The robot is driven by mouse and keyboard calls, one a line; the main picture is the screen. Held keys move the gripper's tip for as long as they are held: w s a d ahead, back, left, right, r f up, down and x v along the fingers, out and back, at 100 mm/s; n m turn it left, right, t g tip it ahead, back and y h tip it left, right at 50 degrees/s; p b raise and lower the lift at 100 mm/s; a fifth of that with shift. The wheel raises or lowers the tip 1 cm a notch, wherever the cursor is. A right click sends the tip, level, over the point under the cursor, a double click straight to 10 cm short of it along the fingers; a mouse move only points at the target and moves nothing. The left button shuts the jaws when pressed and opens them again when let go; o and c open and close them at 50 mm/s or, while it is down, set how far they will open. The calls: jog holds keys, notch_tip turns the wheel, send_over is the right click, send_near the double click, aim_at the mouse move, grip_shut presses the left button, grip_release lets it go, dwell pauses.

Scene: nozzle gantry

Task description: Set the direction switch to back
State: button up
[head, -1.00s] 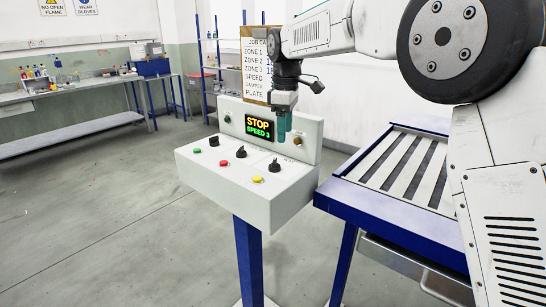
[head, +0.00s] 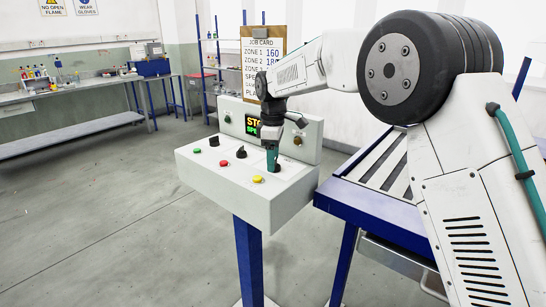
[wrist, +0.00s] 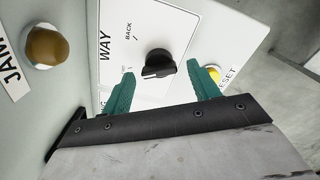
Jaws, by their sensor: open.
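The direction switch is a black rotary knob (wrist: 158,64) on the white panel plate marked WAY, with the word BACK printed near it in the wrist view. Its ridge points towards the lower left of that view, and a smaller label there is partly hidden by a finger. My gripper (wrist: 164,86) is open, with one green finger on each side of the knob and a gap visible around it. In the head view my gripper (head: 272,160) points down over the right knob of the control box (head: 225,190) and largely hides that knob.
A yellow button (head: 257,179) marked RESET sits close by, partly behind one finger in the wrist view. Two more black knobs, a red button (head: 223,163) and a green button (head: 197,151) are to the left. A blue-framed slatted table (head: 335,200) stands right.

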jog(key=c, duration=1)
jog(key=shift+m, duration=0.3)
jog(key=m, duration=0.5)
jog(key=shift+w, duration=0.1)
jog(key=m, duration=0.6)
jog(key=shift+w+d, duration=0.1)
jog(key=shift+d, duration=0.05)
jog(key=shift+m, duration=0.3)
jog(key=o, duration=1)
